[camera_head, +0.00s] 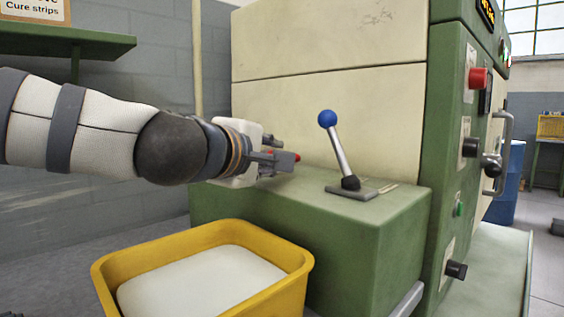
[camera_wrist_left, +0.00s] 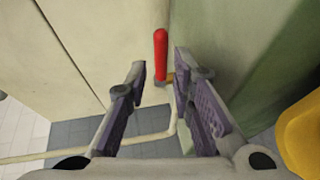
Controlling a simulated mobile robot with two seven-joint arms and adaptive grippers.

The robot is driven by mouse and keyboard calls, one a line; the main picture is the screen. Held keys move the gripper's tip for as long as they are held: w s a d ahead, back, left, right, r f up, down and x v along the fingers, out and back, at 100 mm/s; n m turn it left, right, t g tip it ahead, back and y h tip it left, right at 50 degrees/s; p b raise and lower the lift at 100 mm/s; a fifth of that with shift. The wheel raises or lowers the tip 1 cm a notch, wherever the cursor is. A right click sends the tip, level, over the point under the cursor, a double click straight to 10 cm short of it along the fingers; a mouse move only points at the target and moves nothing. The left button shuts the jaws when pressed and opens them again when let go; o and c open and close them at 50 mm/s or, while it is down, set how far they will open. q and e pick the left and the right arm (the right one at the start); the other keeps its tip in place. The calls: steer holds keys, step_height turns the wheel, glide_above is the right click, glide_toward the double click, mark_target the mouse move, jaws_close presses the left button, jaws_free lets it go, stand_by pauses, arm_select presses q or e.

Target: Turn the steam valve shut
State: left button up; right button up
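The steam valve shows as a red lever handle (camera_wrist_left: 161,52) on a brass-coloured fitting in the left wrist view, against the pale machine wall. My left gripper (camera_wrist_left: 159,75) is open, with one finger on each side of the lower part of the handle as seen from the wrist. I cannot tell how deep the handle lies between the fingers or whether they touch it. In the head view my left gripper (camera_head: 284,160) is beside the machine, above the far left end of the green housing, and hides most of the valve. My right gripper is in neither view.
A blue-knobbed lever (camera_head: 338,145) stands on the green housing (camera_head: 360,235), right of my left gripper. A yellow tub (camera_head: 205,238) with white contents is in front. A green shelf (camera_head: 65,42) is at upper left. A thin pipe (camera_wrist_left: 90,148) runs behind the fingers.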

arm_select(q)
steer(key=x, duration=0.7)
steer(key=shift+w+f+p, duration=0.1)
steer(key=shift+p, duration=0.25)
steer(key=shift+c, duration=0.2)
jaws_close()
steer(key=shift+a, duration=0.1)
